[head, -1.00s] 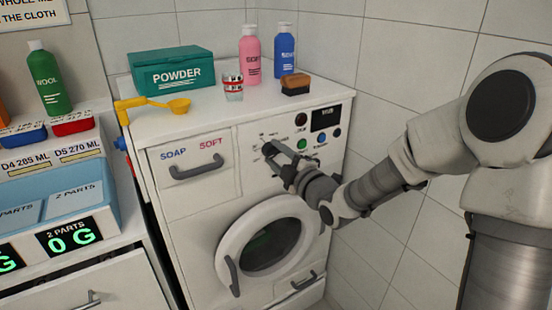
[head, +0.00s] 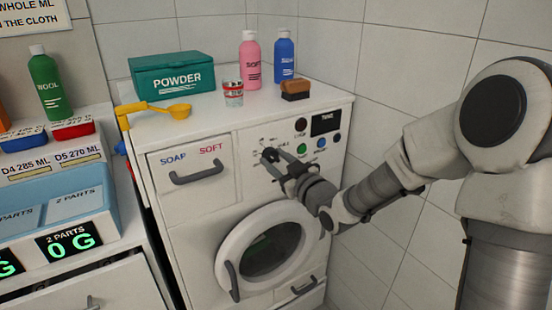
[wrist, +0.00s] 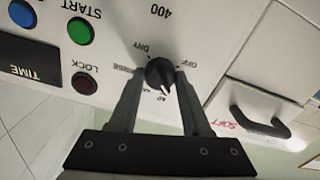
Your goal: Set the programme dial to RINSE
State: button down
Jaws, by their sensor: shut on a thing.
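The programme dial (wrist: 160,73) is a black knob on the washing machine's white front panel (head: 247,148). In the wrist view, which is upside down, labels around it include OFF, DRY, RINSE (wrist: 128,69) and numbers. A pale pointer mark on the knob faces the lower edge of the picture, towards the numbers and not towards RINSE. My gripper (wrist: 157,77) has one finger on each side of the knob and is shut on it. In the head view, my gripper (head: 273,157) hides much of the dial.
A START button (wrist: 80,30), a LOCK light (wrist: 84,83) and a TIME display (wrist: 32,54) sit beside the dial. The SOAP and SOFT drawer (head: 190,168) is left of it; the round door (head: 227,245) is below. Bottles, a powder box (head: 172,76) and a scoop stand on top.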

jog(key=m+p, duration=0.2)
jog(key=m, duration=0.4)
jog(key=shift+r+m, duration=0.15)
jog(key=shift+m, duration=0.15)
jog(key=m+p, duration=0.3)
jog(key=m, duration=0.3)
jog(key=shift+p, duration=0.3)
jog(key=m+p, duration=0.3)
jog(key=m, duration=0.3)
jog(key=shift+m, duration=0.4)
jog(key=m+p, duration=0.2)
jog(key=m, duration=0.3)
jog(key=shift+c, duration=1.8)
grip_release()
